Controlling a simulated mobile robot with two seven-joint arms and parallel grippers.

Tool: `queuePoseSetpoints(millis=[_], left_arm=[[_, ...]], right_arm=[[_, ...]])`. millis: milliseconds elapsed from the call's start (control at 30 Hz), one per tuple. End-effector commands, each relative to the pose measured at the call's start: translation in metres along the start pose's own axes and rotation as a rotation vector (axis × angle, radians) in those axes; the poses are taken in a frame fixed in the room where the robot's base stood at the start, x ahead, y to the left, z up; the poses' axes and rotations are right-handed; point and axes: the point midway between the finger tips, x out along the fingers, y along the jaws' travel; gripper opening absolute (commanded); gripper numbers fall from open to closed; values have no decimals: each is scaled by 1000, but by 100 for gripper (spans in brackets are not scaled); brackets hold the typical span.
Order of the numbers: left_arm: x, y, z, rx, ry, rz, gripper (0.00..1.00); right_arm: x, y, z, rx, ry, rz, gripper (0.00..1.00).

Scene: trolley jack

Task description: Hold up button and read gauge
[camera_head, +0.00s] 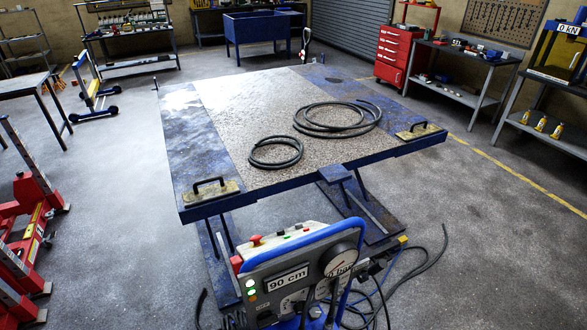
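A blue lift table (250,130) stands in the middle with its platform raised. Its control panel (262,290) is at the front bottom, with a plate reading "90 cm". On top is a pale button box (284,240) with a red knob (256,240), a green button (286,236) and another red button (308,225). No arrow marking on them is legible. Neither of my grippers can be made out.
Two coiled hoses, a small one (276,165) and a large one (338,132), lie on the platform. Loose hoses (432,262) trail on the floor right of the panel. Red equipment (30,235) stands at left. Open floor lies on both sides.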

Motion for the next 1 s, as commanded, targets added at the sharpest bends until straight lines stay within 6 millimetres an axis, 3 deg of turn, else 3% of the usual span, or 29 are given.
queuePoseSetpoints(millis=[233, 667, 1000], left_arm=[[0, 0, 0, -2, 0, 1, 100], [0, 3, -1, -10, 2, 8, 100], [0, 2, -1, -9, 2, 7, 100]], right_arm=[[0, 0, 0, 0, 0, 0, 48], [0, 0, 0, 0, 0, 0, 0], [0, 0, 0, 0, 0, 0, 0]])
